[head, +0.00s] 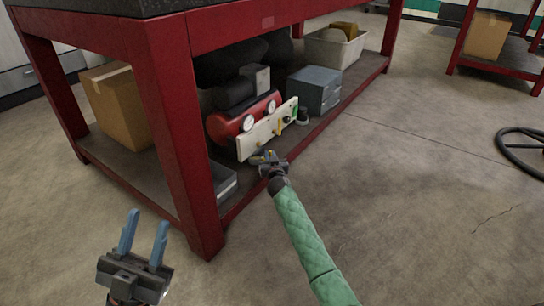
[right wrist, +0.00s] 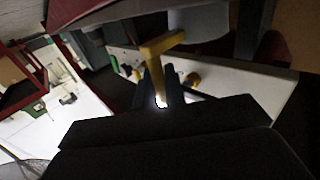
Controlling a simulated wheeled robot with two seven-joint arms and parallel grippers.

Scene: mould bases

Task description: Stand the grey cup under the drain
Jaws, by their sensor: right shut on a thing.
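My right gripper (head: 268,158) is low in front of the shelf, beside the white panel (head: 262,133) of a red compressor (head: 235,118). In the right wrist view its fingers (right wrist: 158,88) are shut on the stem of a yellow T-shaped piece (right wrist: 165,45). I cannot tell whether this piece is loose or fixed. A small dark grey cup-like object (head: 302,117) stands on the shelf right of the panel; I cannot tell surely that it is the grey cup. I cannot make out the drain. My left gripper (head: 143,235) is open and empty, near the bench's front leg.
The red bench (head: 165,95) has its leg and upper rail close to my arms. On its lower shelf are a cardboard box (head: 118,105), grey metal boxes (head: 314,90), a pale bin (head: 335,48) and a low grey tray (head: 222,183). The floor (head: 420,190) right of the bench is mostly clear.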

